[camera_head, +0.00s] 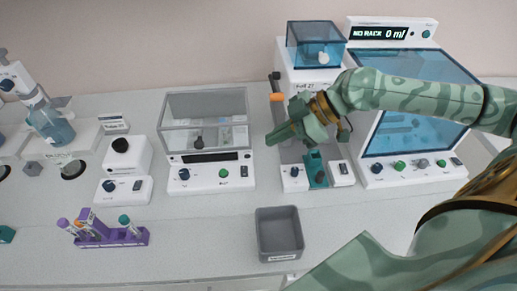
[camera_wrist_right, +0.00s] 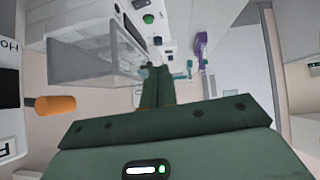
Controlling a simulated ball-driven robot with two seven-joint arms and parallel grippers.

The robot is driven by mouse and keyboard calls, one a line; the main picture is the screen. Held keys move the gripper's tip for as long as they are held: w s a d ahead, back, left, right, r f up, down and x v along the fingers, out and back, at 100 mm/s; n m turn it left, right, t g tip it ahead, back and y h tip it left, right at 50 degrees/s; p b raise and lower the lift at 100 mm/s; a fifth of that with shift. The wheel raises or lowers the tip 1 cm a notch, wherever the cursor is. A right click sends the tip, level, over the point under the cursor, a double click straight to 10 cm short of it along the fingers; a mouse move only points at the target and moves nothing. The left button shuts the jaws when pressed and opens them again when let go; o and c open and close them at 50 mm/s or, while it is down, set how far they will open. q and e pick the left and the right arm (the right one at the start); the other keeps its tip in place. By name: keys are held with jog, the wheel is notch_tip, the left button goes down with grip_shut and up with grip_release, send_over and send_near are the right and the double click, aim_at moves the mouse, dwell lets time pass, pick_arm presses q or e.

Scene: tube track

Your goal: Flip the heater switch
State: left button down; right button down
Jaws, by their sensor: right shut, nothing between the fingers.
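I cannot read a heater label on any device. The white device with a clear grey box (camera_head: 205,118) has a dark rocker switch (camera_head: 244,171), a blue knob and a green button on its front. The tall white device (camera_head: 297,75) carries a blue clear bin and an orange-ended lever (camera_head: 277,98); a rocker switch (camera_head: 342,169) sits at its lower right. My right gripper (camera_head: 273,137) is in front of the tall device, right of the clear box, shut and empty. Its closed fingers also show in the right wrist view (camera_wrist_right: 157,74). My left gripper is not in view.
A grey open bin (camera_head: 279,245) stands on the front counter. A purple tube rack (camera_head: 120,238) is at front left. A small white device (camera_head: 125,155) with its own switch (camera_head: 137,185) stands left. A large blue-windowed machine (camera_head: 420,100) is right. The counter between rack and bin is clear.

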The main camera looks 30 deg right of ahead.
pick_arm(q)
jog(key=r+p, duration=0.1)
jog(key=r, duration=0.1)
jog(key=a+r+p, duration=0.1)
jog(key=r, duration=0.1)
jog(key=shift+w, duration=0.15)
pick_arm(e)
jog(key=shift+w+d+f+n+h, duration=0.2)
jog(key=shift+w+d+f, duration=0.1)
jog(key=shift+d+f, duration=0.2)
jog(key=shift+w+d+f+n+h, duration=0.25)
jog(key=shift+d+f, duration=0.15)
jog(key=shift+f, duration=0.2)
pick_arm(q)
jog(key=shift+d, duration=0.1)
pick_arm(e)
send_over(241, 168)
jog(key=s+d, duration=0.2)
notch_tip(241, 168, down, 7)
jog(key=shift+a+r, duration=0.1)
jog(key=f+b, duration=0.1)
jog(key=f, duration=0.2)
jog(key=shift+w+f, duration=0.2)
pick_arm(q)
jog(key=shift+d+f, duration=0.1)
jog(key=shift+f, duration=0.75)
pick_arm(e)
jog(key=shift+f, duration=0.35)
jog(key=shift+d+f, duration=0.1)
jog(key=shift+d, duration=0.1)
